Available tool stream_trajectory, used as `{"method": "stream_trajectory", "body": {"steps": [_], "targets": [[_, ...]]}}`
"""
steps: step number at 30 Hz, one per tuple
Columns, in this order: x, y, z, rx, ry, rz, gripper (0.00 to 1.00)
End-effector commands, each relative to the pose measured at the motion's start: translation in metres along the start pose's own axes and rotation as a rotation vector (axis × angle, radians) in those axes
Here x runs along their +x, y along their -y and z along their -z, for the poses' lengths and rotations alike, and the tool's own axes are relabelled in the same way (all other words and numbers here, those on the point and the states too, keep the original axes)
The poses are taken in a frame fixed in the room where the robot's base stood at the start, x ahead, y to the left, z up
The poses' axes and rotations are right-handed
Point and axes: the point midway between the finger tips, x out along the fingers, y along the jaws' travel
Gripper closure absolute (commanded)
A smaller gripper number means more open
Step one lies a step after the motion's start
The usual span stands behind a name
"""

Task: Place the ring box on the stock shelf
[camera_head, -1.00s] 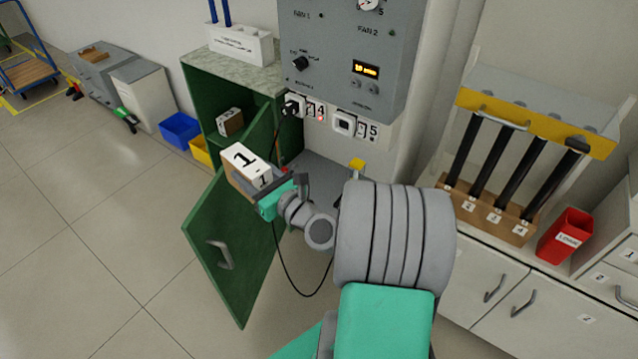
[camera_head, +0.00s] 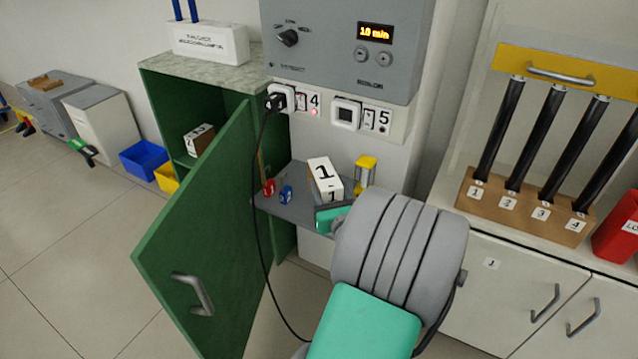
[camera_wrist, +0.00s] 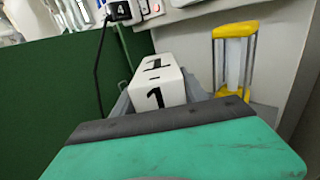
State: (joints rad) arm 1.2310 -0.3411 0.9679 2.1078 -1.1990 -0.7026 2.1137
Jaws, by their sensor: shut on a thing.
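A white-topped box marked 1 (camera_head: 324,177) is held by my gripper (camera_head: 332,208) over or at the grey shelf (camera_head: 300,208) beside the green cabinet; I cannot tell whether it touches the shelf. The box also shows in the wrist view (camera_wrist: 158,80), just beyond my gripper's dark-edged jaw (camera_wrist: 155,118). A similar box marked 2 (camera_head: 199,140) sits inside the open green cabinet (camera_head: 165,105). No label names the ring box or the stock shelf. My arm hides part of the grey shelf.
The green cabinet door (camera_head: 200,235) stands open left of the grey shelf. A black cable (camera_head: 258,225) hangs beside it from the socket. A red item (camera_head: 268,187), a blue item (camera_head: 286,194) and a yellow-topped item (camera_head: 366,172) are near the box. A rod rack (camera_head: 525,205) stands right.

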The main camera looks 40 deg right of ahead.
Motion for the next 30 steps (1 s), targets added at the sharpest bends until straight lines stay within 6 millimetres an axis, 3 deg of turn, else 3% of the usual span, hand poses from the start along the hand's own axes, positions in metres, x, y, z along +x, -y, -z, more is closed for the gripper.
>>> {"method": "stream_trajectory", "body": {"steps": [1,6,14,16,22,27,30], "targets": [[0.017,-0.001,0.0,-0.002,0.003,-0.008,1.0],[0.066,0.005,0.0,-0.001,0.005,-0.003,1.0],[0.115,0.012,0.001,-0.001,0.003,0.001,1.0],[0.116,0.013,0.014,0.003,-0.001,0.004,1.0],[0.115,0.013,0.029,0.001,0.001,0.004,1.0],[0.115,0.013,0.066,0.001,0.001,0.005,1.0],[0.118,0.013,0.074,0.0,0.004,0.003,1.0]]}}
